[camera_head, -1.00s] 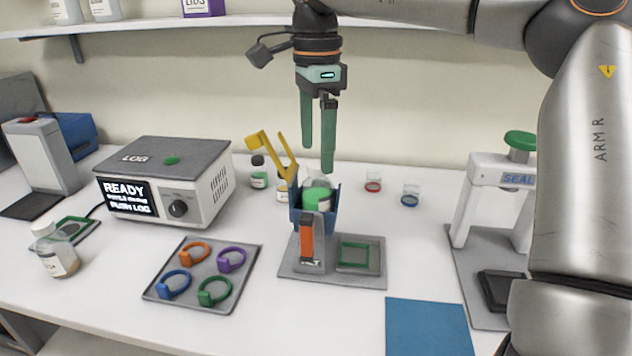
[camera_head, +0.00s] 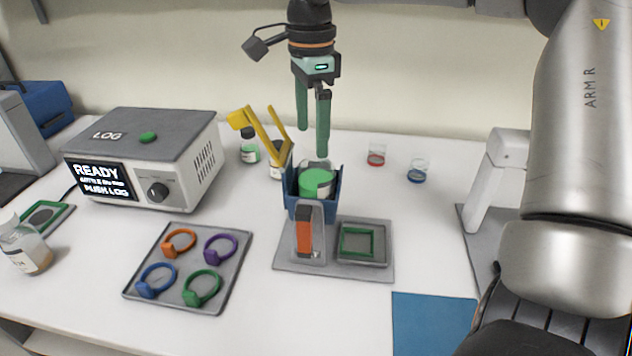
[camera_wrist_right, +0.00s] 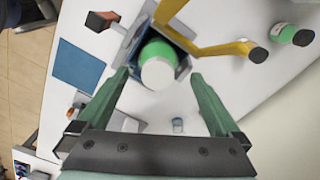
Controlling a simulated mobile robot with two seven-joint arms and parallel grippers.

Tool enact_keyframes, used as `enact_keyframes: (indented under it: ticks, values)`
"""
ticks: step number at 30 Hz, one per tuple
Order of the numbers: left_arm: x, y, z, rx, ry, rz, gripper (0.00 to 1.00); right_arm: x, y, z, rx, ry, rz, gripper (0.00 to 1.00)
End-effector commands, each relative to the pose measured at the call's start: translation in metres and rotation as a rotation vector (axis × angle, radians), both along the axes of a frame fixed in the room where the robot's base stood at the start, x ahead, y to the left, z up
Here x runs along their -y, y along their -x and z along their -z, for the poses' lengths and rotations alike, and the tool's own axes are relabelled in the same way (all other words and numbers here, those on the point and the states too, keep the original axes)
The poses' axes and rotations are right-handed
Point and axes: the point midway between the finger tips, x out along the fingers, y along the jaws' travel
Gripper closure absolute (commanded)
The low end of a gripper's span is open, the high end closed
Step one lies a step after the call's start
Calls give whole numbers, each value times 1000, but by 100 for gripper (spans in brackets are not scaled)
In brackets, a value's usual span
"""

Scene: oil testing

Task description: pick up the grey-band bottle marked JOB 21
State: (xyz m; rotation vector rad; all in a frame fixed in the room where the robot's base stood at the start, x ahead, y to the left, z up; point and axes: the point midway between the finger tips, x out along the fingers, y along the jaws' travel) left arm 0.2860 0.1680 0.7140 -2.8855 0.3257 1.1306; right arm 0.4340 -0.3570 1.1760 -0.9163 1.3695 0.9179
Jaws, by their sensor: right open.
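I cannot make out a grey band or a JOB 21 mark on any bottle. A bottle with green on it (camera_head: 317,184) stands in a blue holder (camera_head: 298,206); in the right wrist view it shows a pale round top (camera_wrist_right: 158,73). My right gripper (camera_head: 313,142) is open and empty, pointing down above and slightly behind the holder; its green fingers spread on either side in the wrist view (camera_wrist_right: 160,78). A dark-capped green-labelled bottle (camera_head: 249,150) and another bottle (camera_head: 281,164) stand behind. A bottle with amber liquid (camera_head: 27,247) stands at left. My left gripper is out of view.
A yellow arm (camera_head: 265,131) rises beside the holder. The LOG box (camera_head: 150,160) stands left. A tray of coloured rings (camera_head: 189,266) lies in front. Red (camera_head: 376,155) and blue (camera_head: 418,172) beakers stand at right. A blue mat (camera_head: 433,322) lies front right.

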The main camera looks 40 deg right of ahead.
Motion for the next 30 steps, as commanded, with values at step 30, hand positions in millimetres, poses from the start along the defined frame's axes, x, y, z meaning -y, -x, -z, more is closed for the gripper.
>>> enact_keyframes:
  ticks: [30]
  values:
    - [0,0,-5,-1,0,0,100,2,4,63,2,1,2,22]
